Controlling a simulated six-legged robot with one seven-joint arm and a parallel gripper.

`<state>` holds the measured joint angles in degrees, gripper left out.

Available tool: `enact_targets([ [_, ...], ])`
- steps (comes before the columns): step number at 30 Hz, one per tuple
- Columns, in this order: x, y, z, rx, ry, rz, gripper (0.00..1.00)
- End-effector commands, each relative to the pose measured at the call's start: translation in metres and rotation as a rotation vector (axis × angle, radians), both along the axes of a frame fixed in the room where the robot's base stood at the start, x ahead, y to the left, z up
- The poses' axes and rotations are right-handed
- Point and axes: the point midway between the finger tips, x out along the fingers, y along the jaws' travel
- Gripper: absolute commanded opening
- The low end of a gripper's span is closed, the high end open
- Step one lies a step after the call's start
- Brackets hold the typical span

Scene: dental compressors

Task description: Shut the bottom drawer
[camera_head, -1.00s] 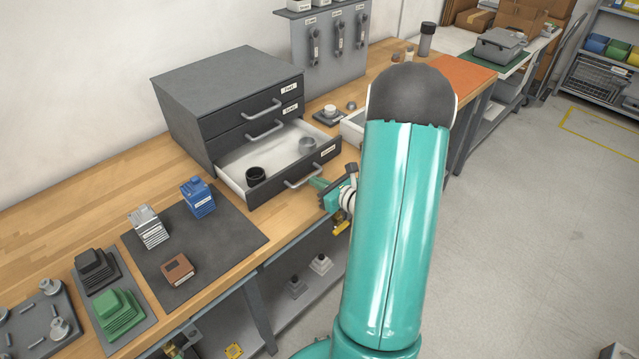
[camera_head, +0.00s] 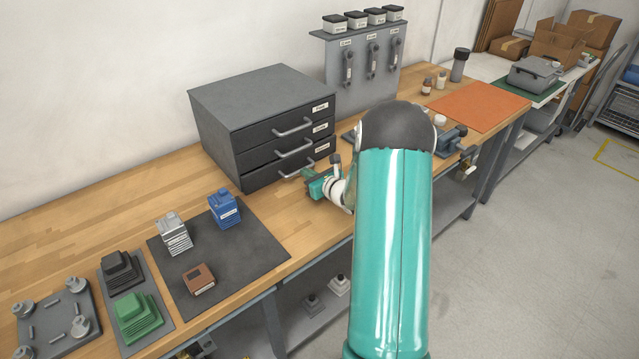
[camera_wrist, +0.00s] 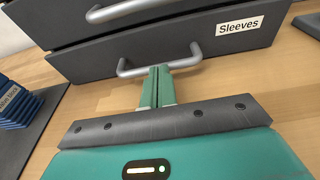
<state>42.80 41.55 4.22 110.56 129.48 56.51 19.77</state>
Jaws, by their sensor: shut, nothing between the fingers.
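The dark grey drawer cabinet (camera_head: 222,135) stands on the wooden bench in the head view. Its bottom drawer (camera_head: 262,177) looks flush with the drawers above it. In the wrist view, the bottom drawer front (camera_wrist: 90,62) carries a "Sleeves" label and a grey bar handle (camera_wrist: 192,55). My gripper (camera_head: 310,175) is at the bottom drawer's front by the handle. In the wrist view, the green fingers of my gripper (camera_wrist: 158,72) are together and empty, with their tips at the handle. I cannot tell whether they touch it. The drawer's inside is hidden.
A dark mat (camera_head: 250,255) with a blue block (camera_head: 223,208), a silver block and a brown block lies left of my gripper. A tool rack (camera_head: 365,60) stands behind the cabinet's right side. Bare bench top lies in front of the cabinet.

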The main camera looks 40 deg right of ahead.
Motion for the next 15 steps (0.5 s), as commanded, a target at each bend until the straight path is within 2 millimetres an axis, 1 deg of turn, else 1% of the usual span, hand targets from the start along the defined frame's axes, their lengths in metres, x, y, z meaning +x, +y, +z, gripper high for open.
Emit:
enact_targets([
  [1,0.006,0.001,0.0,-0.001,-0.001,0.001,0.0],
  [6,0.016,0.001,0.0,0.0,0.0,0.0,0.0],
  [15,0.021,0.001,0.001,0.0,-0.003,0.0,0.0],
])
